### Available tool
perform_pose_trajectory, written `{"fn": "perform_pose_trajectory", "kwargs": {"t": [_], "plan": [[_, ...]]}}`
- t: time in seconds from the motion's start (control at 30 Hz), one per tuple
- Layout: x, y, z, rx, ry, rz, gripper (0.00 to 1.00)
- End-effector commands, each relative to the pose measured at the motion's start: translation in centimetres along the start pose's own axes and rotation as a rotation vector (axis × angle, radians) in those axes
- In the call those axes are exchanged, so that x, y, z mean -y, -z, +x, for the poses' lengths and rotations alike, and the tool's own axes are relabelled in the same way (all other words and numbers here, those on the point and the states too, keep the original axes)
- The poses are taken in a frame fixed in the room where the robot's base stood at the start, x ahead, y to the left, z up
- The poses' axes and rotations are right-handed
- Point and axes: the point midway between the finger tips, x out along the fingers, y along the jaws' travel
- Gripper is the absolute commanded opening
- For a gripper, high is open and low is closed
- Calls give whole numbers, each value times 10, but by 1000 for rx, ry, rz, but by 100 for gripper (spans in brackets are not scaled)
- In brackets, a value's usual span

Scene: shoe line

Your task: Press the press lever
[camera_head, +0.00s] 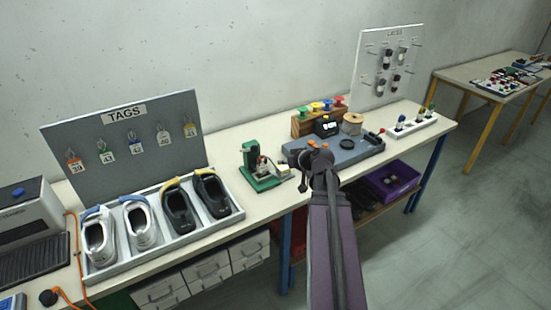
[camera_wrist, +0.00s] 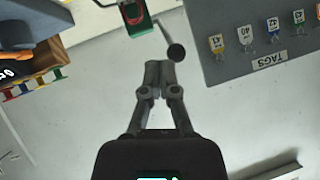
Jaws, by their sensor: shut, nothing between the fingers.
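The green press (camera_head: 262,180) stands on the workbench, right of the shoe tray, in the head view. Its green frame and red part (camera_wrist: 134,14) show at the top edge of the wrist view, partly cut off. The press lever (camera_wrist: 164,34) is a thin grey rod ending in a round black knob (camera_wrist: 176,52). My gripper (camera_wrist: 159,68) is shut and empty. In the wrist view its fingertips are just left of and below the knob; I cannot tell whether they touch. In the head view my arm comes in right of the press, and the fingertips are hard to make out.
A shoe tray (camera_head: 161,258) and a tag board (camera_head: 124,133) are left of the press. A blue-grey tray (camera_head: 352,156) with a dark device, a spool and a wooden block of coloured knobs lies right. A lace board (camera_head: 386,65) stands behind.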

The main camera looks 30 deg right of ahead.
Motion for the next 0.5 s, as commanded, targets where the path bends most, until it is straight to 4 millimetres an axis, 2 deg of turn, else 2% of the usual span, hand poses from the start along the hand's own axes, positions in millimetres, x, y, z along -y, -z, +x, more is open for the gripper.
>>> {"fn": "perform_pose_trajectory", "kwargs": {"t": [0.03, 0.17, 0.5], "plan": [[1, 1, -7, -1, -1, 1, 0], [0, 0, -13, -1, 0, 0, 0], [0, -1, -14, 0, 1, -1, 0]]}}
